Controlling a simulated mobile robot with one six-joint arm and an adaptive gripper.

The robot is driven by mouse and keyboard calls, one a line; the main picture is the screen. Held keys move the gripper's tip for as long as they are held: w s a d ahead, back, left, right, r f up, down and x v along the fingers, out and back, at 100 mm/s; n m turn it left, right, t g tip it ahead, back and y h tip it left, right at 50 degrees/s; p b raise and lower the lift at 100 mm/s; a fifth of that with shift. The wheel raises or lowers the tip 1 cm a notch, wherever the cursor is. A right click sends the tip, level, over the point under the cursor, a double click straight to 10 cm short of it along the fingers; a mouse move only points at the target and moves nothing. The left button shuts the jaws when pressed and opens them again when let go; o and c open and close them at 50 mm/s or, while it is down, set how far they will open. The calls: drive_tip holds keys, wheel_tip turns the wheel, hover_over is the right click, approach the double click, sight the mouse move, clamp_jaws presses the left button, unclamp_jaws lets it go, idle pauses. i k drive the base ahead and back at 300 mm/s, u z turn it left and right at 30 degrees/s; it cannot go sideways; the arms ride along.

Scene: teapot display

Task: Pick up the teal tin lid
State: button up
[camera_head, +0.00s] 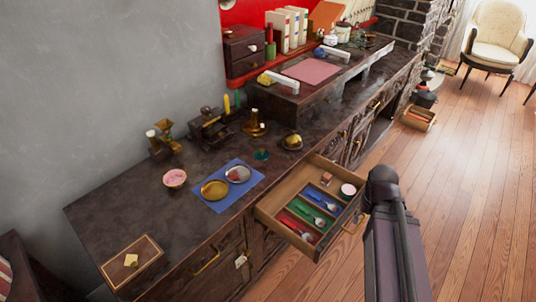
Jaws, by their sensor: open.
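A small teal round piece, which looks like the teal tin lid (262,155), lies on the dark counter (120,210). It is beyond the blue mat and left of a small gold domed item (292,141). It is too small to tell its exact shape or which way up it is. My arm rises at the lower right, in front of the counter and beside the open drawer. My gripper cannot be made out in this view.
The blue mat (246,190) holds a gold and a silvery round dish. An open drawer (265,211) juts out with red, green and blue compartments. A pink bowl (175,178), a brass candlestick-like item (255,124) and a wooden box (132,262) stand on the counter.

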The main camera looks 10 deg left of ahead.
sight(260, 154)
drive_tip(key=z, duration=0.4)
drive_tip(key=k, duration=1.15)
drive_tip(key=u, duration=0.85)
drive_tip(key=i, duration=1)
drive_tip(key=u, duration=0.05)
